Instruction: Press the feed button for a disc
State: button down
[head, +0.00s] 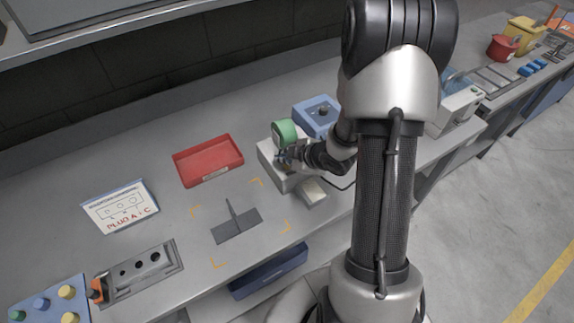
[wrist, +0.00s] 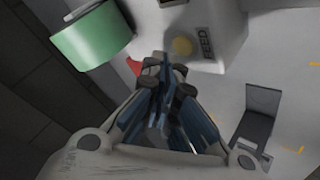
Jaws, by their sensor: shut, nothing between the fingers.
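The feed machine is a pale box (head: 267,153) on the bench with a green drum (head: 285,132) on top. In the wrist view the green drum (wrist: 90,35) is at upper left. The round yellow feed button (wrist: 182,46) sits on the pale face, left of the "FEED" label (wrist: 207,43). My gripper (wrist: 166,67) is shut and empty, its fingertips just below and left of the button in the picture. I cannot tell how far it is above the face. In the head view my gripper (head: 285,156) is at the machine, and the button is hidden there. No loose disc is visible.
A blue box (head: 315,113) stands behind the machine, and a small pale block (head: 312,191) is in front. A red tray (head: 208,161) and a dark plate with an upright fin (head: 237,228) lie to the left. Bench between them is clear.

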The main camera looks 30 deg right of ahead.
aim_at(285, 167)
jog(key=shift+f+b, duration=0.45)
jog(key=shift+f+b, duration=0.35)
dwell(0.6)
jog(key=shift+r, duration=0.15)
jog(key=shift+r+p, duration=0.65)
jog(key=shift+p, duration=0.05)
jog(key=shift+r, duration=0.1)
jog(key=shift+r+p, duration=2.15)
jog(key=shift+r, duration=0.25)
jog(key=shift+r, duration=0.1)
